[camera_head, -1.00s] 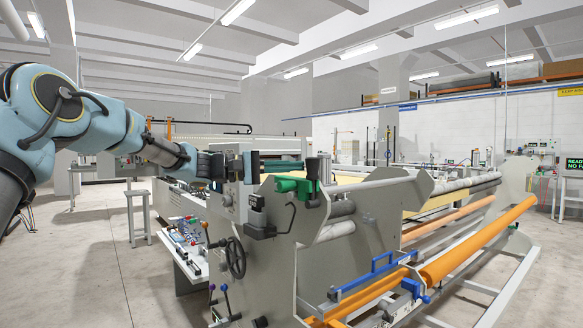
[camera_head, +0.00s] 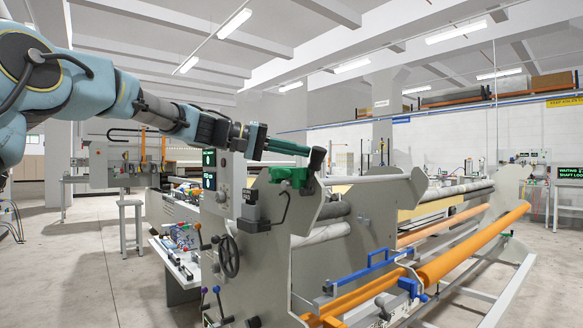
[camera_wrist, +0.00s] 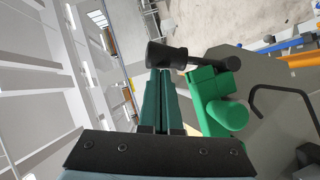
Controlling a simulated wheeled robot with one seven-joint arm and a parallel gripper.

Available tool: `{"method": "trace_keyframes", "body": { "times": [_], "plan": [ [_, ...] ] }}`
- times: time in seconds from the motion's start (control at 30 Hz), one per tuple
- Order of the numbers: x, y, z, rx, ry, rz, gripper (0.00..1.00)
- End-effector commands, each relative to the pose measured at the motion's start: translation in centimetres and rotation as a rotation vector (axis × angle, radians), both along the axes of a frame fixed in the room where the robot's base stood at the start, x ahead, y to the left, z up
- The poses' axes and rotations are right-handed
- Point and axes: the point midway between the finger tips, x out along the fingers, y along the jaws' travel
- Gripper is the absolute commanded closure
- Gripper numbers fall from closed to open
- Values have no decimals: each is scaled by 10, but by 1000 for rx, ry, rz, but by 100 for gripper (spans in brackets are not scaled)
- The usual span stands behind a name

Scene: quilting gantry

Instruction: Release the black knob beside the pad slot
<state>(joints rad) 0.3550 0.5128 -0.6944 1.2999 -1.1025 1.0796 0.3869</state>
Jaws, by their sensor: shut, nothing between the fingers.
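A black knob (camera_head: 317,158) on a dark arm stands at the green clamp body (camera_head: 290,177) on top of the grey machine end plate. In the wrist view the knob (camera_wrist: 166,55) lies just beyond my fingertips, with its rod running right to the green body (camera_wrist: 212,100). My gripper (camera_head: 307,151) reaches in from the left, its teal fingers closed together and empty. The fingertips (camera_wrist: 160,73) are at the knob; I cannot tell whether they touch it. I cannot make out a pad slot.
Blue bars (camera_head: 370,268) and orange rollers (camera_head: 470,245) lie to the right. A screen (camera_head: 569,174) at far right reads "WAITING" and "SHAFT LO…". Open floor lies at left.

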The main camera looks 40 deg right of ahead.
Motion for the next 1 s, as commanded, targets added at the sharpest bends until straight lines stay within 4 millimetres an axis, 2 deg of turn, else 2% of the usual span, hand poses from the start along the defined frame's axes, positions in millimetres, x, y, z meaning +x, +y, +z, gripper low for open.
{"method": "trace_keyframes", "body": {
  "times": [0.03, 0.6, 1.0],
  "plan": [
    [-6, 0, -7, -5, -48, 0, 100],
    [-58, 3, -24, -37, -587, -1, 100],
    [-82, 5, -48, -56, -939, 0, 100]
  ]
}}
